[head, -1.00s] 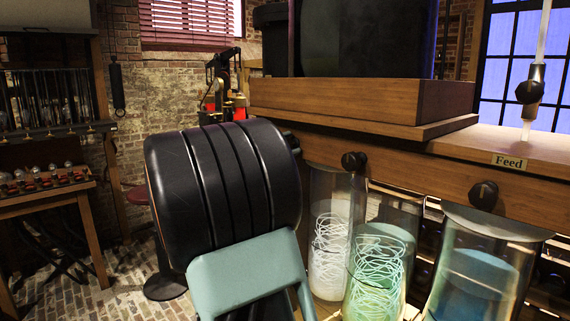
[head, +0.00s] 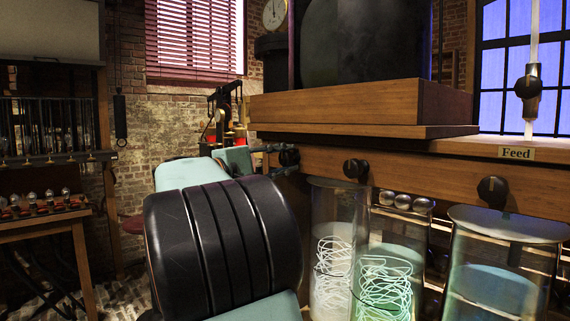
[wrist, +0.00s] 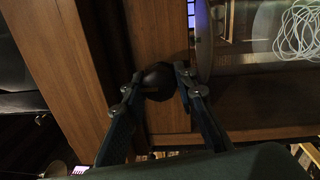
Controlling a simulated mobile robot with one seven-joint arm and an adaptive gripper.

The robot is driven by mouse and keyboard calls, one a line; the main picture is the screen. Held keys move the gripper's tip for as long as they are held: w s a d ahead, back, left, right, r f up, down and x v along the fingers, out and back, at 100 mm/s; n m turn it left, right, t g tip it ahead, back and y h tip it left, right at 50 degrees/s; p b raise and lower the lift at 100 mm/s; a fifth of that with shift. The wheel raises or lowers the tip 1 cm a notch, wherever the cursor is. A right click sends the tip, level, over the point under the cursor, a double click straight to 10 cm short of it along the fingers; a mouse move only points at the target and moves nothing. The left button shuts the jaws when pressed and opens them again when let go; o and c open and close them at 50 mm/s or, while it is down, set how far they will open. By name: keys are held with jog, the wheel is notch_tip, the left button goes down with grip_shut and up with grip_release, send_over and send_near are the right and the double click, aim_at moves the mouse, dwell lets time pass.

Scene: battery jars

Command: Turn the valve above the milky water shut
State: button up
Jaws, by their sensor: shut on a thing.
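A row of dark round valve knobs sits on the front of a wooden rail. My gripper (head: 274,152) is at the leftmost knob (head: 289,157). In the wrist view my gripper (wrist: 158,76) has its two fingers on either side of this dark knob (wrist: 158,84). The middle knob (head: 356,168) and right knob (head: 492,190) stand free. Below the rail are a jar with whitish water and a white coil (head: 332,265), a jar with green water (head: 387,285), and a jar with blue water (head: 490,288). My arm hides the space below the held knob.
A glass tube with a dark tap (head: 528,88) hangs above a "Feed" label (head: 516,153) on the rail. A wooden case (head: 340,105) stands on top of the rail. A bench with small bulbs (head: 38,222) is at the left.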

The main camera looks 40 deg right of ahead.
jog(key=shift+r, duration=0.15)
jog(key=o, duration=1.2)
jog(key=shift+c, duration=0.2)
